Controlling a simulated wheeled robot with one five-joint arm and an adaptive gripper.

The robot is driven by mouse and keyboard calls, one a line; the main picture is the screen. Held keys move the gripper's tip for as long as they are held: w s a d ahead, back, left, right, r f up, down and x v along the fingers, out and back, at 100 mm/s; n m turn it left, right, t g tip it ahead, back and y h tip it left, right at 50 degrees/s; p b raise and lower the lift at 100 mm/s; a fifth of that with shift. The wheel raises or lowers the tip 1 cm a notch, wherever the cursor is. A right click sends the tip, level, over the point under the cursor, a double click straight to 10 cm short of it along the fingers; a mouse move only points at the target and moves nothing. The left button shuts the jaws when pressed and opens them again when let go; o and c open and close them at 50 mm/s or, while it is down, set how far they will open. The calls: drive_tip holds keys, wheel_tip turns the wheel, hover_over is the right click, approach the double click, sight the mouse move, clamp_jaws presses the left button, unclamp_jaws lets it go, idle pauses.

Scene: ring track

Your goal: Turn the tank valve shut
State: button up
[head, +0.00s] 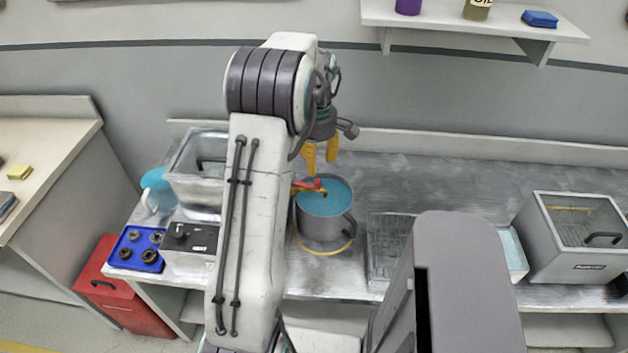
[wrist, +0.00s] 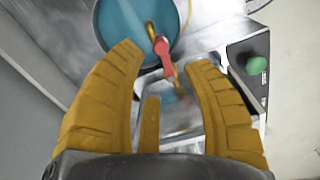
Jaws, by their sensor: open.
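The tank is a grey pot-like cylinder (head: 322,222) with a teal top, standing on the metal bench. Its valve has a red lever (head: 312,185) and a brass body, at the tank's upper left in the head view. In the wrist view the red lever (wrist: 163,48) lies across the edge of the teal tank top (wrist: 120,25). My gripper (head: 321,152) has yellow fingers and hangs just above the tank and valve. In the wrist view my gripper (wrist: 163,62) is open and empty, with the lever showing between its fingertips. I cannot tell the height gap.
The bench behind the rack is clear.

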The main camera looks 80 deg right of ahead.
sight(316, 181)
drive_tip(key=n, duration=0.2)
drive_tip(key=shift+a+n, duration=0.15)
drive_tip(key=shift+n, duration=0.25)
drive_tip(key=shift+f+n, duration=0.25)
drive_tip(key=shift+n, duration=0.15)
drive_tip(key=shift+f+p, duration=0.35)
drive_tip(key=shift+f, duration=3.1)
clamp_jaws()
